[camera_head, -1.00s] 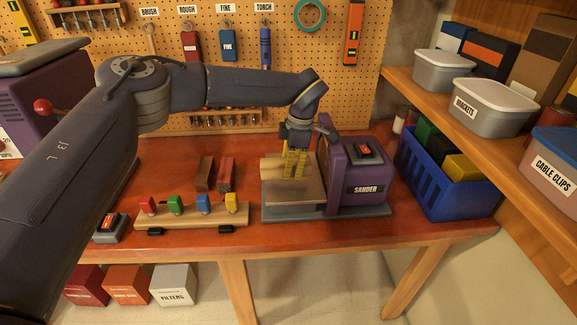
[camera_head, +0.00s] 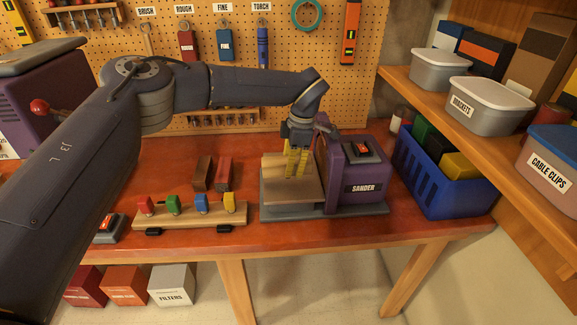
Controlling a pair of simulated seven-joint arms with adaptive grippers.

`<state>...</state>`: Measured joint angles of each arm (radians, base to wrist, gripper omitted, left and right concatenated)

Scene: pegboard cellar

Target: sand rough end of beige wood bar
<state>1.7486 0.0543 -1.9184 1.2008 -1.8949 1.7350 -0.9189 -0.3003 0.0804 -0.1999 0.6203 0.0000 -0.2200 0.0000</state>
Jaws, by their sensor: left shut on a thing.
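The purple sander (camera_head: 358,172) stands on the bench with its flat work table (camera_head: 290,195) on its left side. My left gripper (camera_head: 297,165), with yellow fingers, points down over that table close to the sander's face. It is shut on a beige wood bar (camera_head: 274,160), which is partly hidden behind the fingers. The bar's end toward the sander is hidden, so I cannot tell whether it touches the sanding face. My right gripper is out of view.
A wooden rack (camera_head: 190,217) with several coloured pieces stands left of the sander. Two brown and red blocks (camera_head: 213,174) lie behind it. A switch box (camera_head: 109,228) sits at the front left. A blue basket (camera_head: 445,185) is right of the sander.

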